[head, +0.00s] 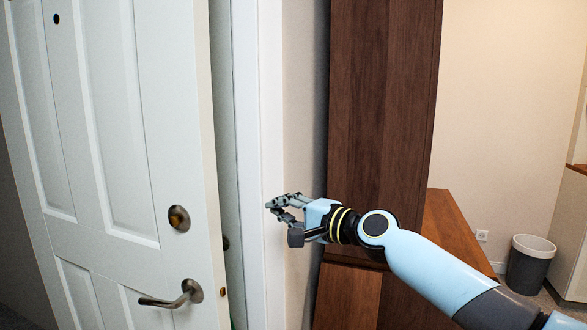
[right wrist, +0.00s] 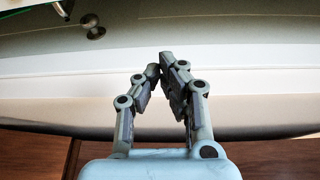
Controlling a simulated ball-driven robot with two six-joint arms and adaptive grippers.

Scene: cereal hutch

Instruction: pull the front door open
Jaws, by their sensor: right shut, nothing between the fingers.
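The white panelled front door (head: 165,120) fills the left of the head view. It stands ajar, with a narrow gap between its edge and the white door frame (head: 258,130). A dark metal lever handle (head: 190,292) sits low on the door, with a round bronze lock (head: 178,217) above it. My right gripper (head: 272,206) is in front of the frame, to the right of the door edge and apart from the handle. In the right wrist view its fingertips (right wrist: 160,66) meet, with nothing between them. My left gripper is out of view.
A tall dark wood cabinet (head: 385,90) stands right of the frame, with a lower wooden piece (head: 455,235) beside it. A grey bin (head: 528,268) stands at the far right. Round dark hardware (right wrist: 95,28) shows at the top left of the right wrist view.

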